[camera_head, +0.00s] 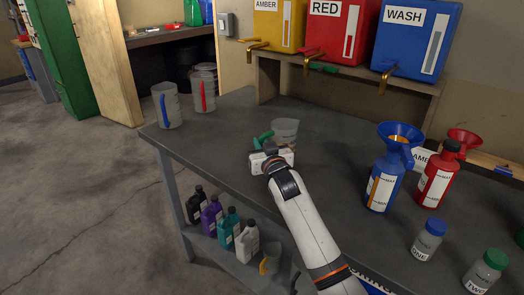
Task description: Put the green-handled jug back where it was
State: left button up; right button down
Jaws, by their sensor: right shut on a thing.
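The green-handled jug (286,128) is a clear grey jug at the middle of the dark workbench (225,150). Its green handle faces left, towards my right gripper (264,143). My right gripper is shut on the jug by its handle, and its white body hides the lower part of the handle and some of the jug. I cannot tell whether the jug's base touches the bench top. My left gripper is not in view.
A blue-handled jug (171,106) and a red-handled jug (204,90) stand at the bench's far left. Right of my arm stand a blue bottle with funnel (381,185), a red bottle (434,182) and small jars. AMBER, RED and WASH tanks (415,42) sit on a shelf behind.

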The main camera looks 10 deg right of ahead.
jog(key=shift+f, duration=0.9)
jog(key=shift+f, duration=0.1)
jog(key=c, duration=1.4)
grip_release()
jog(key=shift+s, duration=0.1)
jog(key=s, duration=0.8)
jog(key=s+d, duration=0.1)
jog(key=s, duration=0.3)
jog(key=shift+w, duration=0.1)
